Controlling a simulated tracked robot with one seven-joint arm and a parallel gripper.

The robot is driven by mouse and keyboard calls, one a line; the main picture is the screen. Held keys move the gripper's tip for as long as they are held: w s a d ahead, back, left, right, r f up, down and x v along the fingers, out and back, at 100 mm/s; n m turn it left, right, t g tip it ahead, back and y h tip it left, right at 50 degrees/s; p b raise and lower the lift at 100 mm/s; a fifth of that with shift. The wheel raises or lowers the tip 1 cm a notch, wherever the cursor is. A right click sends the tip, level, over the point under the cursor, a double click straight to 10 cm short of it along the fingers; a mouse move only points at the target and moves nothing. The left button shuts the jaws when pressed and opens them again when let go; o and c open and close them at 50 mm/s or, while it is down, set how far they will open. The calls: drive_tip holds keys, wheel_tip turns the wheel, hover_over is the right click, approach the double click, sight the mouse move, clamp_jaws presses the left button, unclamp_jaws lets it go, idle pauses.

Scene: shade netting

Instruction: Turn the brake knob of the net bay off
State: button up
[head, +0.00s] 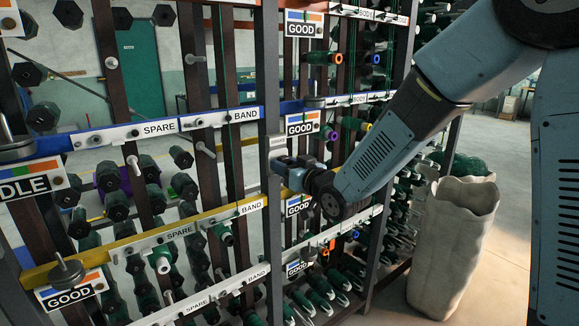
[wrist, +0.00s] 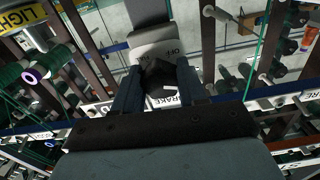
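The brake knob (wrist: 159,73) is dark and sits on a pale plate (wrist: 150,46) with "OFF" lettering, upside down in the wrist view. A white label reading "BRAKE" (wrist: 166,101) shows below it in that view. My gripper (wrist: 157,80) has one finger on each side of the knob, and the knob fills the gap between them. In the head view my gripper (head: 283,168) is at the grey upright post of the rack, and the knob is hidden there.
The rack holds several green bobbins (head: 183,186) on pegs, close around my gripper. Rails carry "SPARE" and "BAND" labels (head: 246,115), and "GOOD" signs (head: 303,124) hang nearby. A pale sack (head: 450,240) stands right of the rack. Open floor lies beyond it.

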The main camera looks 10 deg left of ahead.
drive_tip(key=c, duration=0.6)
drive_tip(key=shift+d, duration=0.25)
drive_tip(key=shift+a, duration=0.1)
drive_tip(key=shift+n, duration=0.3)
drive_tip(key=n, duration=0.5)
drive_tip(key=shift+a, duration=0.1)
drive_tip(key=n, duration=0.6)
drive_tip(key=shift+n, duration=0.4)
